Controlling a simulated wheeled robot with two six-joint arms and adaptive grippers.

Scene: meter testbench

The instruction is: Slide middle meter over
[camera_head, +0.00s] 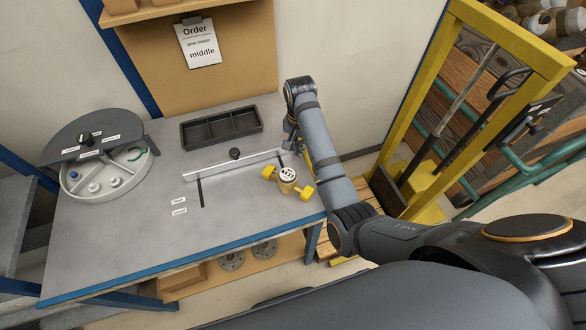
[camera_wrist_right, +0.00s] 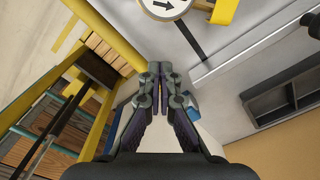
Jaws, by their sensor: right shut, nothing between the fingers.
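The meter (camera_head: 288,175) has a yellow body with yellow ends and a round white dial with dark markings. It lies on the right part of the grey bench (camera_head: 120,225), near its front right edge. Its dial also shows at the top edge of the right wrist view (camera_wrist_right: 165,6), partly cut off. My right gripper (camera_head: 297,147) is behind the meter, partly hidden by my own arm. In the right wrist view its fingers (camera_wrist_right: 160,72) are together and empty, apart from the meter. My left gripper is not in view.
A pale straight rail (camera_head: 232,165) with a black knob (camera_head: 235,153) crosses the bench. Behind it stands a black divided tray (camera_head: 222,127). A round white tray (camera_head: 133,177) is at left. A black line (camera_head: 200,193) and small labels mark the clear middle. A yellow frame (camera_head: 425,110) stands at right.

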